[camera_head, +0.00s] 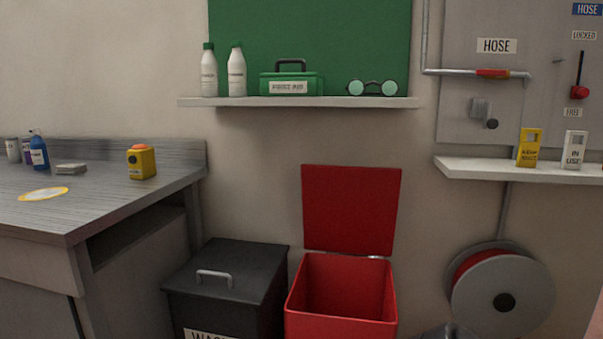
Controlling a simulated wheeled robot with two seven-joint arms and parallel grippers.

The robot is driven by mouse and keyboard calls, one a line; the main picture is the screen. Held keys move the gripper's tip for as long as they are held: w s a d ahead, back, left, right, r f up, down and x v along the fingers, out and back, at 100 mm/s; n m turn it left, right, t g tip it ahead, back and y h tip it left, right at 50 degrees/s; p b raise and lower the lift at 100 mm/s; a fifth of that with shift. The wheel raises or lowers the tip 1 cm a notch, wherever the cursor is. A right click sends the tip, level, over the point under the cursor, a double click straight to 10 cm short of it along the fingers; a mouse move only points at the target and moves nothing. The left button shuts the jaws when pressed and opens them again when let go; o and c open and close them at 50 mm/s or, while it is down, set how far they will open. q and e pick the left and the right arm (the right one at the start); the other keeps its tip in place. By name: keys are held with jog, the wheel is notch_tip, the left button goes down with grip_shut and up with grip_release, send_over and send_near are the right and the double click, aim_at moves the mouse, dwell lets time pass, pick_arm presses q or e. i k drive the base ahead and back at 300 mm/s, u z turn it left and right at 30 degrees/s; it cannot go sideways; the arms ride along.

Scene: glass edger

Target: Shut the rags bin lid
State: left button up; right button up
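A red bin (341,326) stands against the wall at the bottom middle in the head view. Its red lid (351,210) is open and stands upright at the back, hinged along the rear rim. The inside of the bin shows, and no contents are visible in it. The front of the bin is cut off by the picture's lower edge, so no label on it can be read. Neither of my grippers can be made out in this view.
A black bin (232,268) with a shut, handled lid stands just left of the red bin. A grey workbench (110,200) is at left. A hose reel (500,298) is at right. Shelves (300,102) hang above. A small grey shape (448,331) shows at the bottom edge.

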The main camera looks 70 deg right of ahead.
aim_at(345, 209)
jog(key=i, duration=1.9)
jog(key=z, duration=3.85)
